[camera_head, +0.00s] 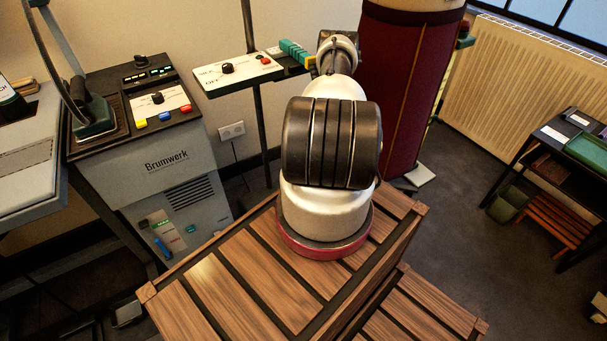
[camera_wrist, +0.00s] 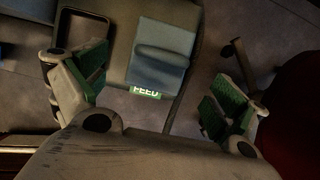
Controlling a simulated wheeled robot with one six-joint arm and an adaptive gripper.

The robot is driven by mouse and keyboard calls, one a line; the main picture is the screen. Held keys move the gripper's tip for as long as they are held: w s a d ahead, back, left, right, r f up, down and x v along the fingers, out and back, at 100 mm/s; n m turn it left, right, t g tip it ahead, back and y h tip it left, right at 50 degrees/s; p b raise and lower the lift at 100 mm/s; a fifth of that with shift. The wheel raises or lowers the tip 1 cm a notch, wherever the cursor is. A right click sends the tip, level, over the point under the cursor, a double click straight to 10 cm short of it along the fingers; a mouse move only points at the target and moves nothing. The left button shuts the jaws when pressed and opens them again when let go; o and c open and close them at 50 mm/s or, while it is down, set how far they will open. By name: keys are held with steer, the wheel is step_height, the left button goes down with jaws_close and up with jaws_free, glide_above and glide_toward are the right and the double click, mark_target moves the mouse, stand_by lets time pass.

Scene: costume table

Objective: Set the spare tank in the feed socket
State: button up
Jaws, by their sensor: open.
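In the wrist view my gripper (camera_wrist: 160,105) is open and empty, its green-padded fingers wide apart. Beyond and between the fingers is a blue-grey block (camera_wrist: 160,65) with a raised, rounded ridge, on a grey surface (camera_wrist: 120,65). A green FEED label (camera_wrist: 146,91) shows at the near edge of the block. I cannot tell whether this block is the spare tank or part of the feed socket, or how it is seated. In the head view my arm hides most of that area, and I cannot make out the tank there.
In the head view a grey Brumwerk console (camera_head: 165,165) stands at left, with a white knob panel (camera_head: 237,72) on a stand beside it. A dark red padded form (camera_head: 405,90) stands behind my arm. A black shelf table (camera_head: 545,135) is at right.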

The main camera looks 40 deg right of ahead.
steer(key=v, duration=0.4)
steer(key=shift+s+r, duration=0.2)
steer(key=shift+r, duration=0.1)
